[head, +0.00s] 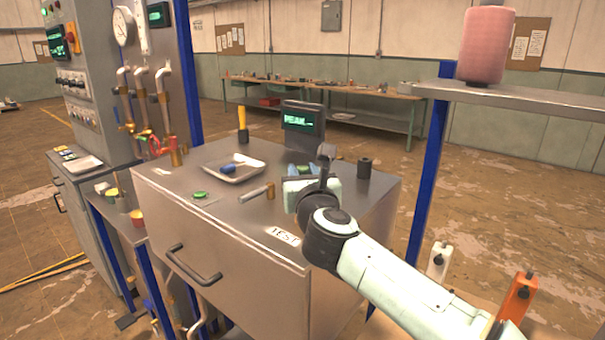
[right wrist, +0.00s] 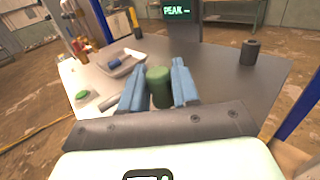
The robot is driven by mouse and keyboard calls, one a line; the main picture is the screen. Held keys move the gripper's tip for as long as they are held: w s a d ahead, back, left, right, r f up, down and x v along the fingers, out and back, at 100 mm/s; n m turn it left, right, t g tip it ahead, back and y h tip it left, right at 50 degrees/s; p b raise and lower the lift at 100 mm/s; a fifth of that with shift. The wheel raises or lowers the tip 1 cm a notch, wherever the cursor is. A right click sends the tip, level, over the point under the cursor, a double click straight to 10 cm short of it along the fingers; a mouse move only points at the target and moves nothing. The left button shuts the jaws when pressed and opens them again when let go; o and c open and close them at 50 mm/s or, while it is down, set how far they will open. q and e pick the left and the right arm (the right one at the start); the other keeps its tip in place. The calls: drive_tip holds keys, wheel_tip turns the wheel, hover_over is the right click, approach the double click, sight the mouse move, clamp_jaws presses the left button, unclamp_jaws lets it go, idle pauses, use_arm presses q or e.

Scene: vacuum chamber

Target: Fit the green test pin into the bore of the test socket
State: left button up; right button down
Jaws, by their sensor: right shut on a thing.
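My right gripper (head: 302,170) is above the bench top, its blue fingers shut on the green test pin (right wrist: 158,87). In the right wrist view the pin stands roughly upright between the fingertips (right wrist: 159,88). A dark upright cylinder (head: 365,168), which looks like the test socket, stands on the bench to the right of the gripper, apart from the pin. It also shows at the right in the right wrist view (right wrist: 250,52), with a darker round opening on top. The pin's lower end is hidden. My left gripper is not in view.
The metal bench top (head: 225,215) also carries a tray (head: 234,167) with a blue-handled tool, a green button (head: 200,195), a lying metal cylinder (head: 253,193), a yellow-handled upright tool (head: 242,120) and a display (head: 303,125). A shelf with a pink roll (head: 485,45) is at right.

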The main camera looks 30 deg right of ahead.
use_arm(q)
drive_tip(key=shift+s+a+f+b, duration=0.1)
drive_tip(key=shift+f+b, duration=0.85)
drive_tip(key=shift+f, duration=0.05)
use_arm(e)
drive_tip(key=shift+f, duration=1.1)
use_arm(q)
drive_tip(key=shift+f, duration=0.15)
use_arm(e)
drive_tip(key=shift+f, duration=0.2)
drive_tip(key=shift+f+b, duration=0.55)
drive_tip(key=shift+b, duration=0.15)
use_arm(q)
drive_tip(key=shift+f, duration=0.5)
use_arm(e)
drive_tip(key=c, duration=0.8)
unclamp_jaws()
drive_tip(key=shift+o, duration=0.2)
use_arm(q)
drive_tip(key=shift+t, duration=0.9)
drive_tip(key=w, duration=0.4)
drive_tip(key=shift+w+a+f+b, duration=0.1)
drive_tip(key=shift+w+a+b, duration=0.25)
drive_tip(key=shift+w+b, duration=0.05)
use_arm(e)
drive_tip(key=v, duration=1.3)
drive_tip(key=shift+s+r, duration=0.2)
drive_tip(key=shift+r, duration=0.1)
